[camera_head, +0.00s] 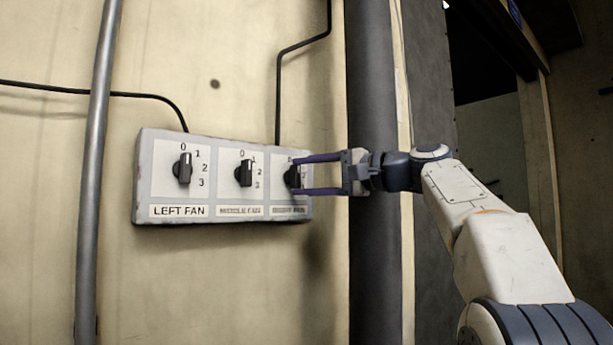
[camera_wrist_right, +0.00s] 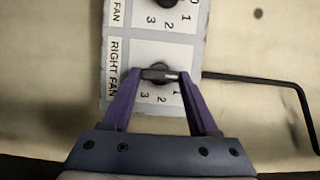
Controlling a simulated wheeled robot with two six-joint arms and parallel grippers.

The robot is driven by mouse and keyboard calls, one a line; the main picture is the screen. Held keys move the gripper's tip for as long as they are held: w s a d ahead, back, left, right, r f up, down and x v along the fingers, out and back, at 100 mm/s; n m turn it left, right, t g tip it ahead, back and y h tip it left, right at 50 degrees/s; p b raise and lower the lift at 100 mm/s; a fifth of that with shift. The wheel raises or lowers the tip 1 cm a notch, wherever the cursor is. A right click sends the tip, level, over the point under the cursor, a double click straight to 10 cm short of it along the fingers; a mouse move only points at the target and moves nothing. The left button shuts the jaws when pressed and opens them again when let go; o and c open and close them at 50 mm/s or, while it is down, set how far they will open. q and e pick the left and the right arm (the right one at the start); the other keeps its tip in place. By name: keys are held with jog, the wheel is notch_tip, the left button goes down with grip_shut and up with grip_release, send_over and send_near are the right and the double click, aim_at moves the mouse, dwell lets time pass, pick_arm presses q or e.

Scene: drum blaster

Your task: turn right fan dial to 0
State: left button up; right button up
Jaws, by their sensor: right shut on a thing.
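The right fan dial (camera_head: 291,176) is a black knob on the right panel of the control box (camera_head: 225,213). My right gripper (camera_head: 296,175) is shut on it, one finger above and one below. In the right wrist view, the dial (camera_wrist_right: 158,75) sits between the fingertips of my right gripper (camera_wrist_right: 160,76). Its bar lies in line with the two tips, upright on the panel, with a pale mark toward the right finger. The digits 1, 2 and 3 show beside it; the 0 is hidden there. My left gripper is not in view.
The left fan dial (camera_head: 182,168) and middle fan dial (camera_head: 243,173) are to the left on the same box. A grey pipe (camera_head: 97,170) stands left of it and a thick dark pipe (camera_head: 372,80) right of it. Black cables (camera_head: 279,90) run down to the box.

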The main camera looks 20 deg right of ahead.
jog(key=o, duration=1.4)
jog(key=b+v, duration=0.2)
jog(key=v, duration=0.8)
jog(key=shift+s+d, duration=0.15)
jog(key=shift+s, duration=0.05)
